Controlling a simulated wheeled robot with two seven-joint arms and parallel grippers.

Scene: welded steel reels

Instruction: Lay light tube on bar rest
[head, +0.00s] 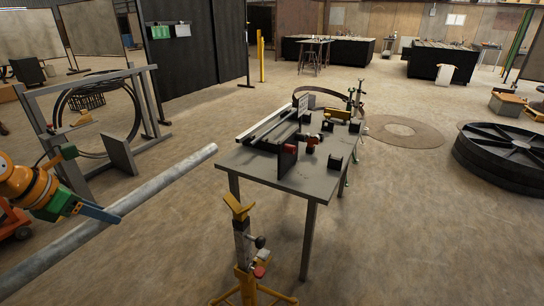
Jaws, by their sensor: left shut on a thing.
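The light tube (160,182) is a long grey pipe that runs from the lower left corner up to a free end left of the table. My left gripper (100,212) is shut on the tube and holds it up, tilted across the picture. The bar rest (241,240) is a yellow stand with a V-shaped head, in front of the table. Its head is empty, and the tube lies to its left, apart from it. The tube's near end is cut off by the picture edge. My right gripper is not in view.
A grey steel table (308,180) with clamps, blocks and rails stands right behind the bar rest. A grey frame with hoops (95,120) stands at the left. A dark reel (505,160) lies at the right. The floor in the right foreground is clear.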

